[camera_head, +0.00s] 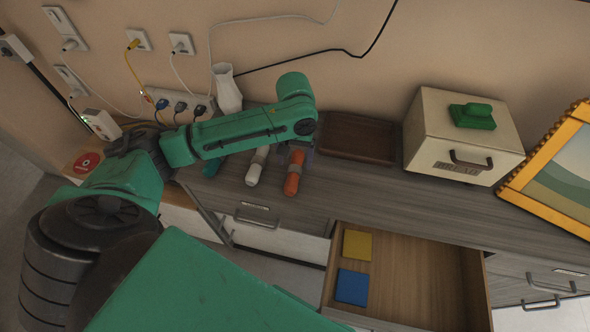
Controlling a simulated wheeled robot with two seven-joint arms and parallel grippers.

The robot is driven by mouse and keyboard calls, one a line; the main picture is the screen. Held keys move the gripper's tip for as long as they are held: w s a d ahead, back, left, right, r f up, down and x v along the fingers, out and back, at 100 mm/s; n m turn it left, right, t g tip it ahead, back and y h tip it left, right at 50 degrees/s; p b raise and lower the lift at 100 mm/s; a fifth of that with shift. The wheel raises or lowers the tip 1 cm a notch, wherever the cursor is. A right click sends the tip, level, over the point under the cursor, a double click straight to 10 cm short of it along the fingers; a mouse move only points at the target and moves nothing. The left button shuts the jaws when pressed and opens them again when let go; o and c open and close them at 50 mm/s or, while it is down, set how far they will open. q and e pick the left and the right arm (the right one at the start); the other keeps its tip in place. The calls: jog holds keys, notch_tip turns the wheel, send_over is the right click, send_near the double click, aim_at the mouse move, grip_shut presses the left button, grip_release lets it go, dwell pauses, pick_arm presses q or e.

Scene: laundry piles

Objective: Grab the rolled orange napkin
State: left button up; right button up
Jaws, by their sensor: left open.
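The rolled orange napkin (294,175) lies on the grey wooden cabinet top, pointing toward the front edge. My left gripper (299,150) is over its back end, with its wrist hanging down from above. It is open; its fingers are small and dark, and I cannot tell whether they touch the napkin. The napkin's back end is partly hidden by the gripper. My right gripper is not in view.
A rolled white napkin (256,167) and a teal item (212,167) lie to the left. A brown tray (358,138) and a cream box (460,135) stand to the right. An open drawer (420,285) juts out in front. A white vase (227,88) stands behind.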

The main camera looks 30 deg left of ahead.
aim_at(294, 168)
pick_arm(q)
notch_tip(294, 168, down, 4)
jog(key=shift+a+f, duration=0.15)
jog(key=shift+f, duration=0.15)
jog(key=shift+w, duration=0.1)
jog(key=shift+c, duration=1.2)
grip_shut()
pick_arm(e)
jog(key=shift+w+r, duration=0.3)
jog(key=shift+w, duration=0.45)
